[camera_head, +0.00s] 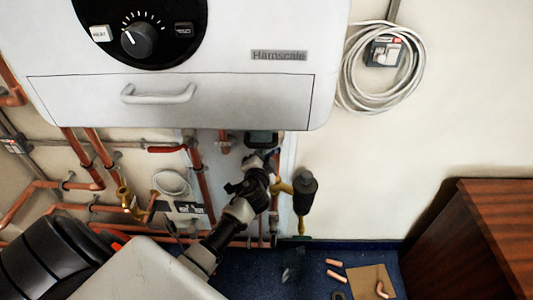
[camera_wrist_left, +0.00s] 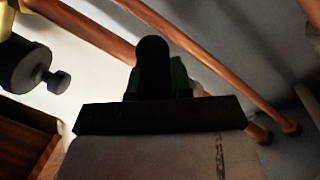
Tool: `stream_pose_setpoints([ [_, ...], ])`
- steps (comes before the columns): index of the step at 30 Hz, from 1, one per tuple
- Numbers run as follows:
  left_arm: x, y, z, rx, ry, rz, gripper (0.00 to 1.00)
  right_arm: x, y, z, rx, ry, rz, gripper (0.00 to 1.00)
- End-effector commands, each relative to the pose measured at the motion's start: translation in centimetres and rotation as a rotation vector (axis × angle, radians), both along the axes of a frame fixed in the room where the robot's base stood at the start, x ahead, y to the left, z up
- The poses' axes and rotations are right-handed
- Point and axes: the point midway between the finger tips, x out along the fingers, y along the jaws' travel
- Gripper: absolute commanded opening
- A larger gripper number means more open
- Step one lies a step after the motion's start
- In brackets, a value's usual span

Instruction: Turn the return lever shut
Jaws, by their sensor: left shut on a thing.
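My left gripper (camera_head: 262,160) reaches up from the lower left to the copper pipes just below the white boiler. It is shut on what looks like the return lever; my own fingers hide most of it. In the left wrist view the dark finger of my left gripper (camera_wrist_left: 153,65) stands in the middle, with green edges of the held lever (camera_wrist_left: 180,77) showing beside it. The lever's angle to its pipe cannot be told. My right gripper is in neither view.
The boiler (camera_head: 180,105) hangs close above my gripper. A black cylinder (camera_head: 305,190) on a brass fitting (camera_head: 283,187) stands close at its right. A red lever (camera_head: 165,149) sits on a pipe to the left. A wooden cabinet (camera_head: 475,230) stands at the right.

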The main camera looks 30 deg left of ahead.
Motion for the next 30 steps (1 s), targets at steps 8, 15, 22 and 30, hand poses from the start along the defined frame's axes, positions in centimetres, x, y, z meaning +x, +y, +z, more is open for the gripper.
stream_pose_setpoints([
  [8,-0.4,0.7,1.6,0.225,0.140,0.001,0.00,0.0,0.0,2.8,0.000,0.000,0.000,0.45],
  [15,-0.6,1.0,2.5,0.401,0.249,0.001,0.00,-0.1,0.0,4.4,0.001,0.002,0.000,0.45],
  [22,-0.7,1.1,3.1,0.525,0.323,0.000,0.00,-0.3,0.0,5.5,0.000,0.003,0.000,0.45],
  [30,-0.7,1.1,3.5,0.602,0.370,0.000,0.00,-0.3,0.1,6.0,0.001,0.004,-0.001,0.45],
])
